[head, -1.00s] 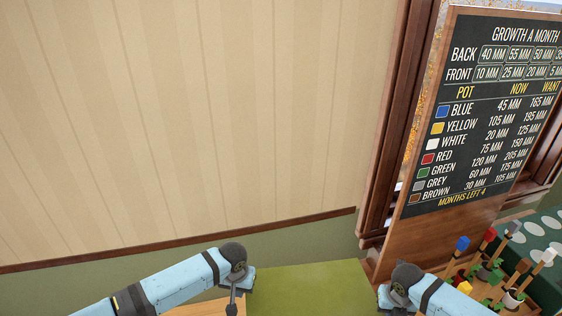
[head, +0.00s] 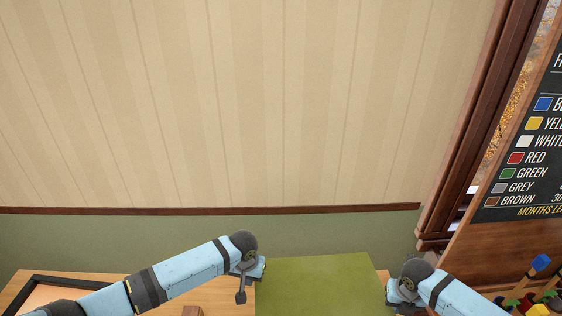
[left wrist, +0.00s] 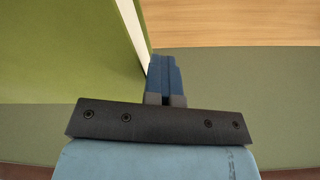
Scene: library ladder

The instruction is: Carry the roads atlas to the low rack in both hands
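A large green flat book (head: 318,284), which fits the roads atlas, lies between my two grippers in the head view; its lower part is cut off by the frame. My left gripper (head: 246,282) is at its left edge and my right gripper (head: 402,294) at its right edge. In the left wrist view the green cover (left wrist: 65,55) and a white page edge (left wrist: 133,30) lie left of my left fingers (left wrist: 164,80). These fingers are together, against or very near the book's side. My right fingertips are unclear. I cannot make out the low rack.
A wooden surface (head: 215,298) with a dark-framed item (head: 45,280) and a small brown block (head: 192,311) is at the lower left. A striped wall (head: 230,100) is ahead. A chalkboard (head: 525,160) and potted plants (head: 535,295) stand at the right.

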